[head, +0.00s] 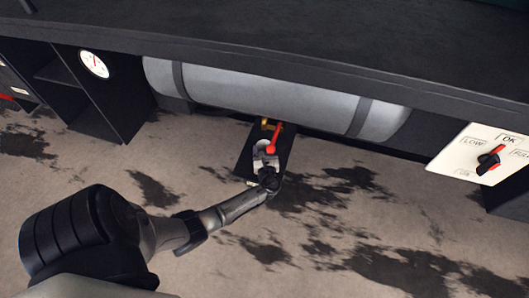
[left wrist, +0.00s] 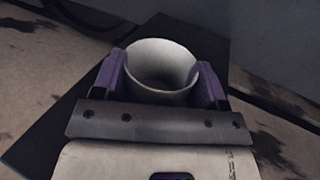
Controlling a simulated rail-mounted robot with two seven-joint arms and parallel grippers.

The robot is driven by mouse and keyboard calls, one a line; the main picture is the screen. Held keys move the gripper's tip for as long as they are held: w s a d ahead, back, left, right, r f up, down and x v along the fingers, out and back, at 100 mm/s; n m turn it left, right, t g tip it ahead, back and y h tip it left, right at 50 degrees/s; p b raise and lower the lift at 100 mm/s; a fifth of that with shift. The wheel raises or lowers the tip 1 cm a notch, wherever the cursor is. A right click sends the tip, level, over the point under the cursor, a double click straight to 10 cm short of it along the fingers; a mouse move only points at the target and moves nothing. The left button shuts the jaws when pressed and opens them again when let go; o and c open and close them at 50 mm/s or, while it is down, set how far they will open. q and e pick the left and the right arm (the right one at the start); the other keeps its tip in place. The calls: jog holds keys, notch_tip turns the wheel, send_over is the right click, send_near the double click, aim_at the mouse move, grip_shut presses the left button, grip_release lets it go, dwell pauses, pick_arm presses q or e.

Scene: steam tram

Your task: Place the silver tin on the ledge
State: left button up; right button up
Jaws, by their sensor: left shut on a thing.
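My left gripper (head: 265,168) is shut on a pale, round, open-topped tin, the silver tin (left wrist: 162,72). In the left wrist view its two purple finger pads press on the tin's left and right sides. The tin looks upright, and the part of its inside that shows looks empty. In the head view the tin (head: 260,156) is small and partly hidden by the gripper. It is over a dark plate (head: 283,152), just below a red-handled tap; I cannot tell whether it touches the plate. A long dark ledge (head: 300,40) runs across the top. My right gripper is not in view.
A grey tank (head: 270,97) with dark bands lies under the ledge. The red tap handle (head: 274,138) is close to the tin. A round gauge (head: 94,64) is at left. A dial panel (head: 485,154) is at right. The stained floor (head: 340,220) is clear.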

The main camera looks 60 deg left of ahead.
pick_arm(q)
jog(key=o, duration=1)
